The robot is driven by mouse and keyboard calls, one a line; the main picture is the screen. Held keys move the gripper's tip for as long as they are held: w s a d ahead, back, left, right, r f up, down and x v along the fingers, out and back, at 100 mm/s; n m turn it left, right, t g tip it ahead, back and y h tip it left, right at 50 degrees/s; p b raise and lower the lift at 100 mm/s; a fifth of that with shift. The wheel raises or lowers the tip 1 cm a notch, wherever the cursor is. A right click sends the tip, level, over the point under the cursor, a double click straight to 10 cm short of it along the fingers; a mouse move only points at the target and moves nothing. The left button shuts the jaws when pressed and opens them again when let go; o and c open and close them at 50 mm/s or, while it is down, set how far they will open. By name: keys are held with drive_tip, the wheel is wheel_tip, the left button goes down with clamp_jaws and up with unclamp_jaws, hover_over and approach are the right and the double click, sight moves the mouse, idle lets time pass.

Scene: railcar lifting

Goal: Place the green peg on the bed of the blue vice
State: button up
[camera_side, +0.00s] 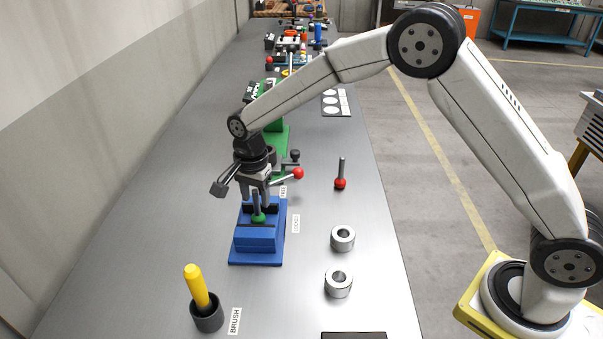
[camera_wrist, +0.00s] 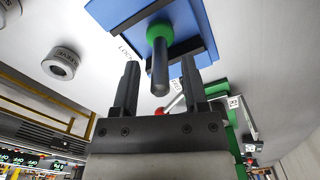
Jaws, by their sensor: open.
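The green peg (camera_side: 258,217) has a green collar and a dark shaft pointing up. It stands upright on the bed of the blue vice (camera_side: 255,243), between the jaws as far as I can see. In the wrist view the green peg (camera_wrist: 160,32) shows its collar against the blue vice (camera_wrist: 207,42). My gripper (camera_side: 256,203) points down over the vice. Its fingers are open, one on each side of the shaft, with visible gaps in the wrist view (camera_wrist: 161,72). The lower end of the peg is hidden.
A red-balled peg (camera_side: 341,182) and two metal rings (camera_side: 342,238) (camera_side: 338,283) stand to the right. A yellow-handled brush (camera_side: 196,288) in a dark cup (camera_side: 207,315) is in front.

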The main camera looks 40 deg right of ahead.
wheel_tip(320, 180, up, 10)
drive_tip(key=shift+r, duration=0.15)
idle(0.3)
idle(0.5)
drive_tip(key=s+d+f+n+t, duration=0.1)
drive_tip(key=s+d+f+n, duration=0.1)
drive_tip(key=s+d+n, duration=0.2)
drive_tip(key=s+d+f+n, duration=0.3)
drive_tip(key=s+d+n, duration=0.1)
drive_tip(key=s, duration=0.7)
drive_tip(key=s+d+f+n+t, duration=0.1)
drive_tip(key=s+d+f+n, duration=0.1)
drive_tip(key=s+d+n, duration=0.3)
drive_tip(key=s, duration=0.2)
drive_tip(key=shift+s+f+n+t, duration=0.2)
drive_tip(key=shift+s+n+t, duration=0.1)
drive_tip(key=shift+s, duration=0.1)
drive_tip(key=shift+d, duration=0.1)
drive_tip(key=shift+c, duration=0.3)
